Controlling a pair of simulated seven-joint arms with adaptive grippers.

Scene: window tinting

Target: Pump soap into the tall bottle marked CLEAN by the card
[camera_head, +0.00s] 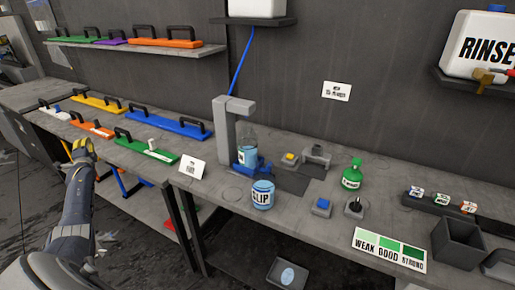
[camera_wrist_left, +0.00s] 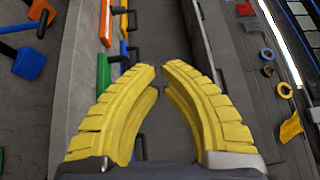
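A clear bottle with blue liquid (camera_head: 246,152) stands upright under the arm of a grey dispenser post (camera_head: 223,140); its label is too small to read. A round blue jar (camera_head: 262,194) with a large, partly readable label stands in front of it. A green bottle (camera_head: 351,174) stands to the right. A white card (camera_head: 191,168) stands left of the post, its text unreadable. My left gripper (camera_head: 82,143) is by the left bench, far from the bottles. In the left wrist view its yellow fingers (camera_wrist_left: 160,68) are open with a narrow, empty gap between the tips.
A grey block with a yellow button (camera_head: 290,158), a blue-button block (camera_head: 322,206) and a black knob (camera_head: 355,205) sit on the bench. Handled coloured tools (camera_head: 182,127) lie on the left bench. A RINSE tank (camera_head: 482,45) is on the wall. A grey bin (camera_head: 458,243) stands right.

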